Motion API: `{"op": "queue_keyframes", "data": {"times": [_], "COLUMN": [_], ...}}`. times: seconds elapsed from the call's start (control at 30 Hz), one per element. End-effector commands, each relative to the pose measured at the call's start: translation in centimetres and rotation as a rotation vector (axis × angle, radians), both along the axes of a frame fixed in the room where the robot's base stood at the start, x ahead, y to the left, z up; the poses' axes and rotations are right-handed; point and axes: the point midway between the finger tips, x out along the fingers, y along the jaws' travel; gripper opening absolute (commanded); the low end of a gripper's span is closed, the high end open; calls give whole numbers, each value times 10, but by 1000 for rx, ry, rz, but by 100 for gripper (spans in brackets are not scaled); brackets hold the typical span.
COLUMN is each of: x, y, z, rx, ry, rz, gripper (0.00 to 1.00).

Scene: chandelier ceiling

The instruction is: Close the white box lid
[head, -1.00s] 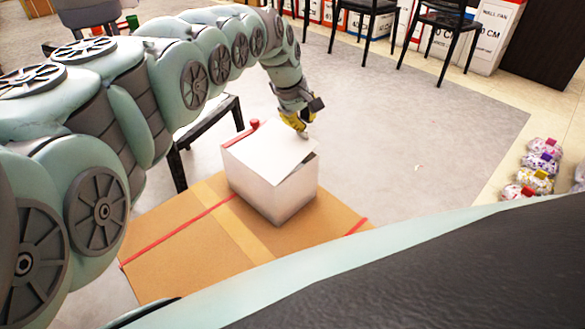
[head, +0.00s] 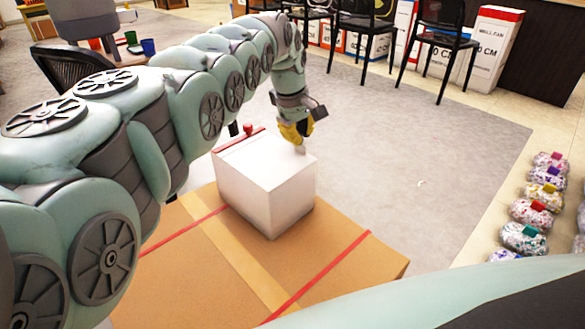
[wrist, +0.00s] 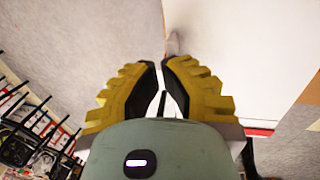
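The white box (head: 262,207) stands on a brown cardboard carton in the head view. Its white lid (head: 262,158) lies flat over the top, with no clear gap visible along the near edges. A red strip (head: 238,140) with a red knob runs along the lid's far left edge. My gripper (head: 299,147) points down at the lid's far right corner and seems to touch it. In the wrist view, the yellow fingers (wrist: 164,62) come together at their tips, with a small pale piece just beyond them. White box surface (wrist: 235,55) fills the right side there.
The cardboard carton (head: 190,265) with red tape supports the box. Black chairs (head: 445,45) and white cartons (head: 492,50) stand at the back. Several colourful wrapped bundles (head: 533,213) line the right. The grey floor (head: 420,140) between is clear.

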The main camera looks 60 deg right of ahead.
Motion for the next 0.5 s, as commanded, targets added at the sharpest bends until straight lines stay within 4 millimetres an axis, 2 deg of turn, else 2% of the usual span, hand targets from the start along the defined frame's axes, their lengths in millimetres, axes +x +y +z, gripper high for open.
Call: {"op": "queue_keyframes", "data": {"times": [0.5], "x": [1], "y": [1], "z": [-8], "rx": [2], "ry": [0], "rz": [1], "gripper": [0]}}
